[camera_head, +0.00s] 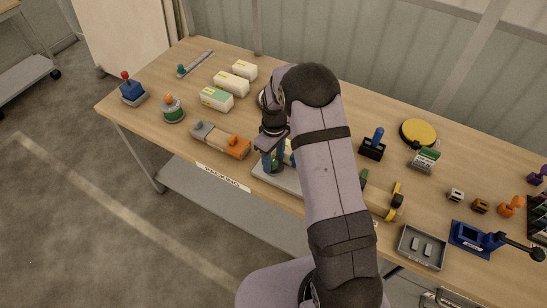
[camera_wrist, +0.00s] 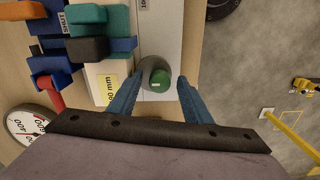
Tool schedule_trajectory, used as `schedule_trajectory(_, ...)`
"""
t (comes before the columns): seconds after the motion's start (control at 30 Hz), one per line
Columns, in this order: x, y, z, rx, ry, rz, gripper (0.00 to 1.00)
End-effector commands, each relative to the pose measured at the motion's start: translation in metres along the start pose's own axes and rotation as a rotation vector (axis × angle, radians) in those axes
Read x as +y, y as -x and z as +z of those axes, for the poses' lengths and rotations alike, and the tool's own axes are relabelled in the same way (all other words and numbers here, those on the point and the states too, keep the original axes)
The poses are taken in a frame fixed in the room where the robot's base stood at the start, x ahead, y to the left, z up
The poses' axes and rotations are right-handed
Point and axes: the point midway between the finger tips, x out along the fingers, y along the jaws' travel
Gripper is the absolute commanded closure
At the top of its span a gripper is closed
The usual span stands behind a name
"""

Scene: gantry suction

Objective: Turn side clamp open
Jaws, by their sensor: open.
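My gripper (camera_head: 273,166) is open over a pale plate (camera_head: 280,182) at the table's front edge. No contact with the knob is clear. Left of it are blue and teal blocks (camera_wrist: 88,20), a black block (camera_wrist: 88,49), a red handle (camera_wrist: 49,88) and a "SHUT" label (camera_wrist: 63,22). I cannot tell for sure which part is the side clamp. My arm hides much of the plate in the head view.
An orange-ended block (camera_head: 234,147) lies left of the plate. Several white boxes (camera_head: 231,83) stand behind. A yellow disc (camera_head: 418,132) and a blue-handled black block (camera_head: 373,146) are to the right. A dial (camera_wrist: 25,123) shows in the wrist view, with floor at right.

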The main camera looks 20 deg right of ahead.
Motion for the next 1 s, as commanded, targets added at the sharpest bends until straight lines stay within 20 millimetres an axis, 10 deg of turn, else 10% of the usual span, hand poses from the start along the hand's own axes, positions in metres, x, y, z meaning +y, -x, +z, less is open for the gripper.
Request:
schedule_trajectory(0.23, 0.0002, -0.0004, -0.0002, 0.001, 0.000, 0.001, 0.58)
schedule_trajectory(0.4, 0.0002, -0.0002, -0.0002, 0.001, 0.000, 0.000, 0.96)
schedule_trajectory(1.0, 0.0001, -0.0010, -0.0005, 0.004, -0.156, 0.001, 0.96)
